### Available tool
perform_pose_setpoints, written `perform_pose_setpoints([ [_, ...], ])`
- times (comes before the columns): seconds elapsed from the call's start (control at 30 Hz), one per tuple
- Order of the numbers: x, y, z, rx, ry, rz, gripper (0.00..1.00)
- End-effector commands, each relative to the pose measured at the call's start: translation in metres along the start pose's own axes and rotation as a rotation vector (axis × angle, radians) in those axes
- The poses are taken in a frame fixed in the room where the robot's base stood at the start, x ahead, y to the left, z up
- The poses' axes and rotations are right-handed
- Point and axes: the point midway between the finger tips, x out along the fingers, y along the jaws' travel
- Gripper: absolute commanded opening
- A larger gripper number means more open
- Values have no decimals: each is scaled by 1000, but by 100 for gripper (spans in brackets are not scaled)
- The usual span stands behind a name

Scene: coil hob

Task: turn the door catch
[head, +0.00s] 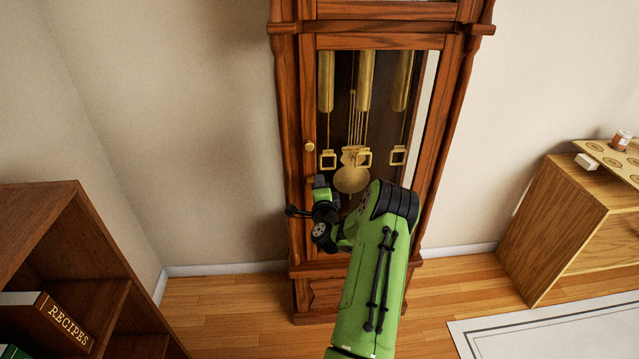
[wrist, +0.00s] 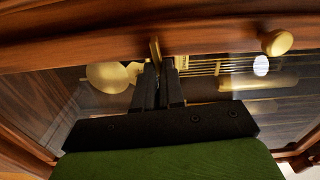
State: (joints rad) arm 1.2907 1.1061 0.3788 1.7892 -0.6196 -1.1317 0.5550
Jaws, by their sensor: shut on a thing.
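A tall wooden clock case (head: 458,100) with a glazed door (head: 310,95) stands in the middle of the head view. The door catch (wrist: 154,50) is a small brass piece on the door's wooden frame in the wrist view. My gripper (wrist: 160,75) reaches it with both black fingers close together, shut on the catch at their tips. In the head view my gripper (head: 319,184) is at the left door frame, below the round brass knob (head: 309,146), and hides the catch. The knob also shows at the upper right of the wrist view (wrist: 277,42). The door looks closed.
Brass weights (head: 365,80) and a pendulum (head: 351,179) hang behind the glass. A low bookcase (head: 70,225) with a recipe book stands at left. A wooden cabinet (head: 560,230) is at right, beside a pale rug (head: 550,330). Bare floor lies between.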

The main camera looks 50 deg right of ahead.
Motion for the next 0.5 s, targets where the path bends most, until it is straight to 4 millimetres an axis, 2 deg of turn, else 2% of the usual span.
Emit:
perform_pose_setpoints([
  [0.5,0,3,-1,111,2,1,0],
])
